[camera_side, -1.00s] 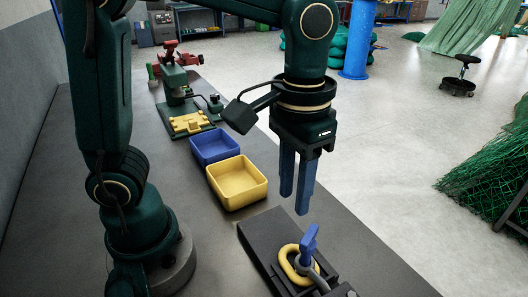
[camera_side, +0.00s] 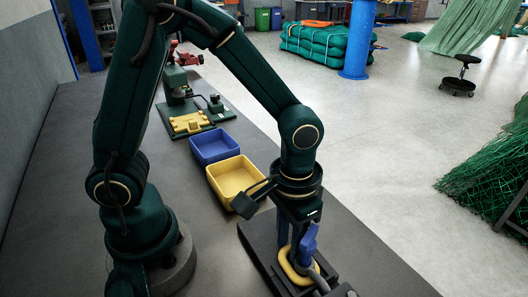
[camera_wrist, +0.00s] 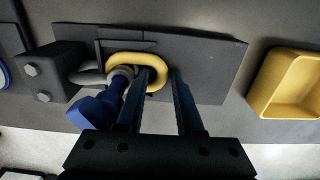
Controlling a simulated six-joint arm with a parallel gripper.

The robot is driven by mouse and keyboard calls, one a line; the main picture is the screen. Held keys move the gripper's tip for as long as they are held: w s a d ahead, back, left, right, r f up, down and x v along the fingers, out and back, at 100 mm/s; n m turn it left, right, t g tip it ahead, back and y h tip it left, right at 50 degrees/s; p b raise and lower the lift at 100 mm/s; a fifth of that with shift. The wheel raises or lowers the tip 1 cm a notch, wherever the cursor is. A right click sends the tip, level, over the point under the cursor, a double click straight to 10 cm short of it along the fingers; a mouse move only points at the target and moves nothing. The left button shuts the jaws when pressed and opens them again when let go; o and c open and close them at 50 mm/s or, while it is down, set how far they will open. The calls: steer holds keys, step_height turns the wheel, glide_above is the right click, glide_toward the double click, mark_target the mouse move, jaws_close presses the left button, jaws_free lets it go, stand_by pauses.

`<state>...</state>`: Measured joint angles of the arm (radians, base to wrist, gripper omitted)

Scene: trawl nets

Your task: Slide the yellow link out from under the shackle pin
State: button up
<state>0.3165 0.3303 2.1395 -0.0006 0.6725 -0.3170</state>
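The yellow link (camera_side: 288,271) is an oval ring lying on the dark fixture plate (camera_side: 254,243). In the wrist view the yellow link (camera_wrist: 117,58) passes at its left end under the grey shackle (camera_wrist: 85,76). The blue pin handle (camera_side: 308,243) stands up at the shackle and also shows in the wrist view (camera_wrist: 95,112). My gripper (camera_wrist: 162,76) is down at the link, its two blue fingers apart. One finger appears inside the ring, the other just outside its right end. The link's end bar lies between them; I cannot see firm contact.
A yellow bin (camera_side: 232,181) and a blue bin (camera_side: 213,147) stand behind the plate on the bench. Farther back is a green fixture with a yellow part (camera_side: 190,123). A dark bracket (camera_wrist: 50,80) holds the shackle at the plate's left in the wrist view.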

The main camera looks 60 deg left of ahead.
mark_target(269, 227)
steer(key=shift+c, duration=0.3)
jaws_close()
steer(key=shift+a, duration=3.3)
steer(key=shift+o, duration=2.1)
jaws_free()
